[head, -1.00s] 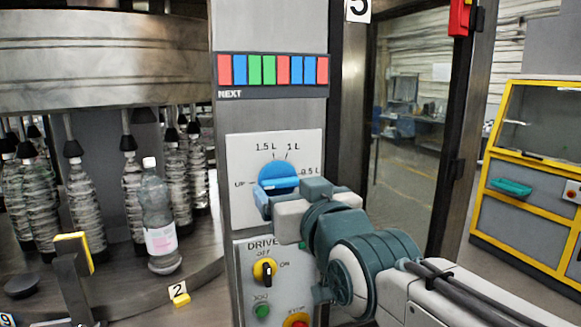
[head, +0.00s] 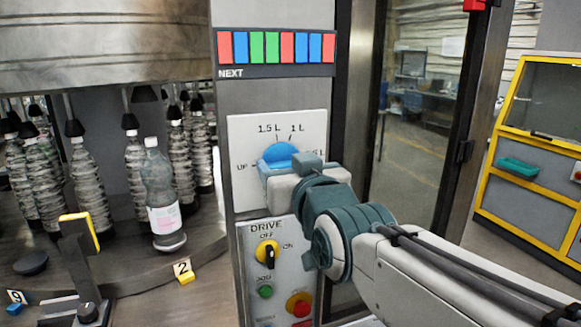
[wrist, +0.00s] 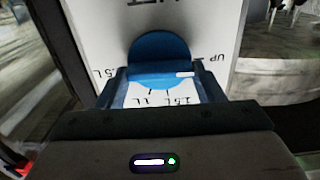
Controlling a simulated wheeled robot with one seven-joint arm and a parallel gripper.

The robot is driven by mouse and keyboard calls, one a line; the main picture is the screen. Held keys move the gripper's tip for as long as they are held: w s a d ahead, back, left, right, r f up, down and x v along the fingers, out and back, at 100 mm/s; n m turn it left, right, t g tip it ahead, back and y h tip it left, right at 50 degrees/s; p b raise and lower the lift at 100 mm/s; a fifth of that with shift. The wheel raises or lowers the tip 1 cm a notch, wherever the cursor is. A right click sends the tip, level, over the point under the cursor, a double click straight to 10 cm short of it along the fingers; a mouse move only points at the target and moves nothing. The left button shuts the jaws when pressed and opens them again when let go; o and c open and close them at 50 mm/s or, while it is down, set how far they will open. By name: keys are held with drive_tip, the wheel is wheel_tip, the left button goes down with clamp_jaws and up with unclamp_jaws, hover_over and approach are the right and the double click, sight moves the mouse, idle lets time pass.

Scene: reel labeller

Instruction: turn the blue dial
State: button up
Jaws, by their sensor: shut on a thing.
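The blue dial (head: 281,154) is on a white plate (head: 245,135) on the grey machine column. The plate is marked UP, 1.5 L and 1 L, with another mark at the right partly hidden by my arm. My gripper (head: 277,170) is at the dial's lower part and shut on it. In the wrist view, the plate is upside down; the dial (wrist: 158,47) shows between the two fingers of my gripper (wrist: 160,80). A white mark on the dial lies on the side toward UP. The dial's lower part is hidden in the head view.
Below is a DRIVE panel with a yellow and black switch (head: 268,254), a green button (head: 265,291) and a red button (head: 299,305). A coloured strip (head: 277,46) is above. Bottles (head: 162,195) stand at the left. A glass door (head: 415,130) is right of the column.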

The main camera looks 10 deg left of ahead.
drive_tip(key=shift+f+b, duration=0.15)
drive_tip(key=shift+b, duration=0.25)
drive_tip(key=shift+w+d+m+b, duration=0.1)
drive_tip(key=shift+m+b, duration=2.7)
drive_tip(key=shift+m, duration=1.15)
drive_tip(key=shift+w+d+m+b, duration=0.1)
drive_tip(key=shift+m+b, duration=2.7)
drive_tip(key=shift+m, duration=1.45)
drive_tip(key=o, duration=1)
drive_tip(key=shift+c, duration=0.2)
drive_tip(key=shift+s+f, duration=0.1)
